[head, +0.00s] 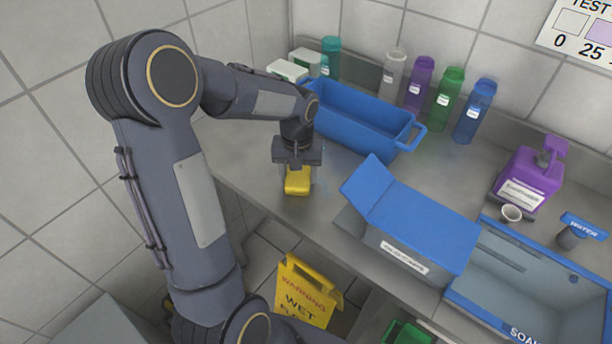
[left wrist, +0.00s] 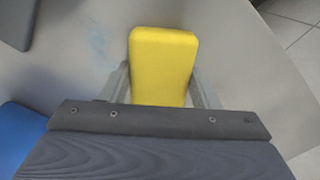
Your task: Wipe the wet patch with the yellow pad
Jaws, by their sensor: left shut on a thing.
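The yellow pad (head: 298,183) is at the left part of the grey counter, near its front edge. My left gripper (head: 297,170) is above the pad and shut on it, pointing down. In the left wrist view the pad (left wrist: 162,62) sits between the two fingers of the gripper (left wrist: 160,88). A faint bluish wet patch (left wrist: 98,45) shows on the counter to the left of the pad in that view, apart from it. In the head view the patch is mostly hidden or too faint to outline. I cannot tell whether the pad touches the counter. My right gripper is not in view.
A blue bin (head: 362,120) stands behind the pad, with several bottles (head: 443,92) along the wall. A blue-lidded box (head: 415,225) stands to the right, beside a sink (head: 535,280). A purple jug (head: 530,175) is farther right. A yellow warning sign (head: 305,293) stands on the floor.

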